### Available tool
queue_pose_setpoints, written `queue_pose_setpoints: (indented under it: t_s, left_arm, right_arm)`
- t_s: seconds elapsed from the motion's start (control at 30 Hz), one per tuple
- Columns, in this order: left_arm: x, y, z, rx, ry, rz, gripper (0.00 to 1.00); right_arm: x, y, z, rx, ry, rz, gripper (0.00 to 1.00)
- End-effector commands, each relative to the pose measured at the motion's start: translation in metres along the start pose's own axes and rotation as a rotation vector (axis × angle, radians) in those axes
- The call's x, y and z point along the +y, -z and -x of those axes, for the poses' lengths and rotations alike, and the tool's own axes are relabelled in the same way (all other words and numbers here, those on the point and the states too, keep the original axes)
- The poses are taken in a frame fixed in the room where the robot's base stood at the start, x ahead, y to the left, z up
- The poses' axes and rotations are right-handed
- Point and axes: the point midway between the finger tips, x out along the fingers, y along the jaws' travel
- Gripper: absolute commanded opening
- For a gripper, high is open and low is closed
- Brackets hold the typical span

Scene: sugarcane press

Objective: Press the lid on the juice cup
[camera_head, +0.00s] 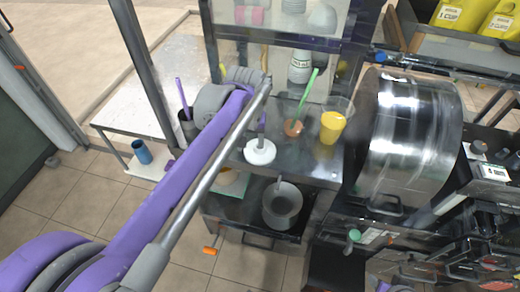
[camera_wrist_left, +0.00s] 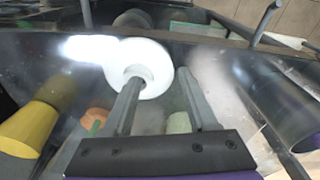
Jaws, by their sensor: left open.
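A white round lid-like disc (camera_head: 260,152) lies on the metal counter, and it also shows as a white ring in the left wrist view (camera_wrist_left: 152,58). The juice cup, clear with yellow juice (camera_head: 332,127), stands to its right in the head view; its yellow side shows at the left edge of the left wrist view (camera_wrist_left: 28,128). My left gripper (camera_wrist_left: 160,78) is open, its two fingers apart above the counter. One finger overlaps the disc in the wrist view; I cannot tell whether they touch.
A brown pot with a green stick (camera_head: 293,127) stands between disc and cup. A large shiny metal drum (camera_head: 412,130) stands to the right. A grey pot (camera_head: 282,204) sits on the lower shelf. A glass-fronted frame with several containers rises behind the counter.

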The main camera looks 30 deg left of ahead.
Motion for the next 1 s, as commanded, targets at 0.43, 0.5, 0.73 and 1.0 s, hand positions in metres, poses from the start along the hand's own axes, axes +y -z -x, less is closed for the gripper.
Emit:
queue_pose_setpoints:
  t_s: [0.43, 0.5, 0.73, 1.0]
  left_arm:
    - [0.000, 0.000, 0.000, 0.000, 0.000, 0.000, 0.04]
    - [0.000, 0.000, 0.000, 0.000, 0.000, 0.000, 0.00]
    - [0.000, 0.000, 0.001, 0.000, 0.000, 0.000, 0.00]
    - [0.000, 0.005, 0.040, 0.000, 0.000, 0.000, 0.00]
  right_arm:
    - [0.000, 0.000, 0.000, 0.000, 0.000, 0.000, 0.46]
    - [0.000, 0.000, 0.000, 0.000, 0.000, 0.000, 0.46]
    - [0.000, 0.000, 0.000, 0.000, 0.000, 0.000, 0.46]
    - [0.000, 0.003, 0.004, 0.002, 0.000, 0.000, 0.46]
